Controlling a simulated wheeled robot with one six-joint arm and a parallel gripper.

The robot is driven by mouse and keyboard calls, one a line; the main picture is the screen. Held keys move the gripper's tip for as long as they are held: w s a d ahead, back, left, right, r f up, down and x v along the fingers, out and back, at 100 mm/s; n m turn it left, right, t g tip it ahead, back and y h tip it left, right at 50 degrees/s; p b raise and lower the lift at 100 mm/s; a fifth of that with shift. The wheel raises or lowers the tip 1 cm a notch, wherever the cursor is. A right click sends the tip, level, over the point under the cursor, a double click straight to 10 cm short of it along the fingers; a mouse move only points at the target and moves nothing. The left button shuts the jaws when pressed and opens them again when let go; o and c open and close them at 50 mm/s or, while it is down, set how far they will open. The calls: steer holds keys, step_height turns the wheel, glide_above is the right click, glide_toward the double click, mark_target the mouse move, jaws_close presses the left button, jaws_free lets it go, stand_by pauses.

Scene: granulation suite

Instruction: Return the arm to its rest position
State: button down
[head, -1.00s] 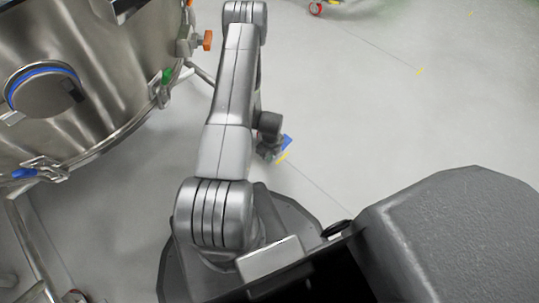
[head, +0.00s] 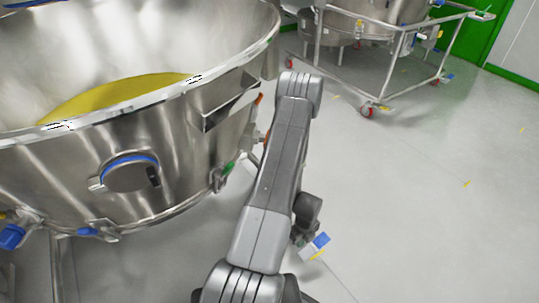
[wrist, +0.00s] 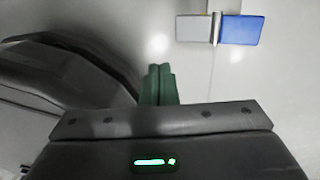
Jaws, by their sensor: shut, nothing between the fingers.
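My arm (head: 275,185) stands folded in the middle of the head view, its upper link rising beside the steel vessel. The wrist hangs on the far right side of that link. My gripper (wrist: 159,84) shows in the wrist view as two green fingers side by side, shut and empty, pointing at the floor. In the head view it is small and mostly hidden below the dark wrist.
A large open steel vessel (head: 185,135) with yellow material (head: 115,95) inside stands close on the left. A wheeled steel frame (head: 385,85) stands at the back. Floor on the right is clear.

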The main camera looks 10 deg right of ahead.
mark_target(305, 256)
steer(key=d+f+b, duration=0.1)
steer(key=f+b, duration=0.1)
steer(key=f, duration=0.2)
steer(key=w+d+f+b, duration=0.1)
steer(key=f+b, duration=0.1)
steer(key=f, duration=0.3)
steer(key=d+f+b, duration=0.1)
steer(key=f+b, duration=0.1)
steer(key=f, duration=0.2)
steer(key=shift+w+d+f, duration=0.3)
steer(key=shift+w+d, duration=0.05)
steer(key=shift+d, duration=0.05)
steer(key=shift+r, duration=0.15)
